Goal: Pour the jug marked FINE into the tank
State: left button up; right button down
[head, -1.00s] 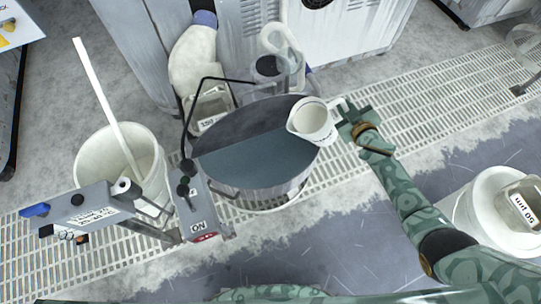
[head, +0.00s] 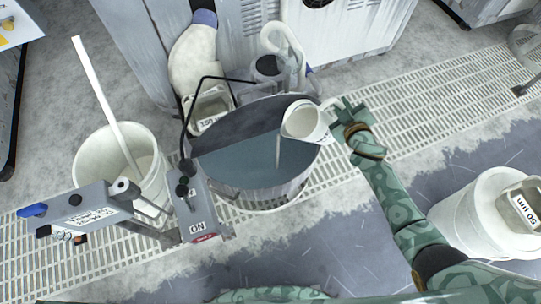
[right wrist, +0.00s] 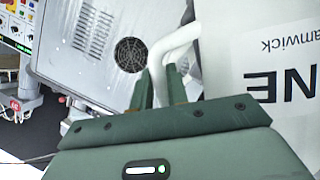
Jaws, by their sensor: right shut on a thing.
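A white jug (head: 304,121) is tilted to the left over the round tank (head: 250,165), and a thin pale stream falls from its lip into the tank. My right gripper (head: 343,108) is shut on the jug's handle, at the tank's right side. In the right wrist view the gripper (right wrist: 158,88) has its fingers around the white handle (right wrist: 178,42). The jug's wall (right wrist: 275,110) there shows large letters "NE", upside down, the rest cut off. The tank holds dark liquid under a half cover. My left gripper is not in view.
A control arm with a switch box (head: 195,210) stands at the tank's front left. A white bucket (head: 92,165) with a stick is at left. A jug marked 50 µm (head: 525,205) sits on a white bucket (head: 475,215) at right. Other containers (head: 207,108) stand behind the tank.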

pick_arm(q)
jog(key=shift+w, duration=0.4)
pick_arm(e)
jog(key=shift+a+r, duration=0.1)
jog(key=shift+r, duration=0.15)
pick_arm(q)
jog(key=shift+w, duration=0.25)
pick_arm(e)
jog(key=shift+a+r, duration=0.1)
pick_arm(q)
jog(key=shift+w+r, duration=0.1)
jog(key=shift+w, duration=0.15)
pick_arm(e)
jog(key=shift+r+n, duration=0.1)
jog(key=shift+n, duration=0.2)
jog(key=shift+a+r+h, duration=0.1)
jog(key=shift+a+h, duration=0.1)
jog(key=shift+h, duration=0.1)
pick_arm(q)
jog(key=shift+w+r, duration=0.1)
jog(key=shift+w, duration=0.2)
pick_arm(e)
jog(key=shift+s+r+t, duration=0.1)
jog(key=shift+t, duration=0.2)
jog(key=shift+a+r+n, duration=0.1)
jog(key=shift+a+n, duration=0.05)
jog(key=shift+n, duration=0.15)
